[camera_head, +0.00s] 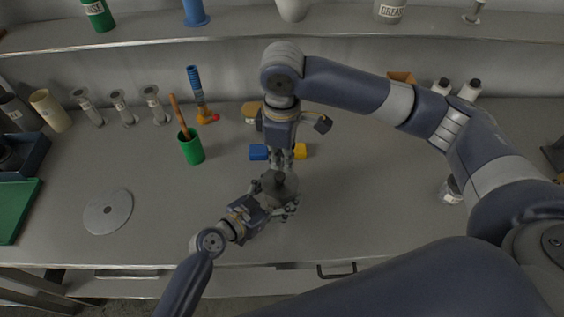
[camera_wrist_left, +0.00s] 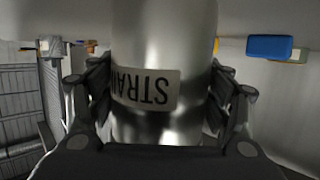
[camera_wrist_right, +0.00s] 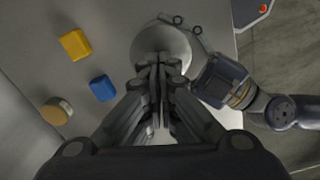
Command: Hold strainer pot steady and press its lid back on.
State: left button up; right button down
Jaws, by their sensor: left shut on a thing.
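The strainer pot (camera_wrist_left: 165,50) is a shiny metal cylinder with an upside-down label reading "STRA…" in the left wrist view. My left gripper (camera_head: 280,203) is shut around its body from the front left. The pot's round grey top, apparently the lid (camera_head: 289,186), carries a dark knob (camera_head: 279,179) in the head view. The lid also shows in the right wrist view (camera_wrist_right: 173,40). My right gripper (camera_head: 281,165) points down over it with its fingers together. Whether the fingertips touch the knob, and whether the lid is fully seated, I cannot tell.
A blue block (camera_head: 258,152) and a yellow block (camera_head: 300,151) lie just behind the pot. A green cup (camera_head: 191,150) with a brown stick stands left. A grey disc (camera_head: 108,211) lies farther left. The bench's front edge is close to the pot.

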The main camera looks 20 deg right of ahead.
pick_arm(q)
jog(key=shift+f, duration=0.1)
pick_arm(e)
jog(key=shift+r, duration=1.75)
pick_arm(q)
jog(key=o, duration=1.2)
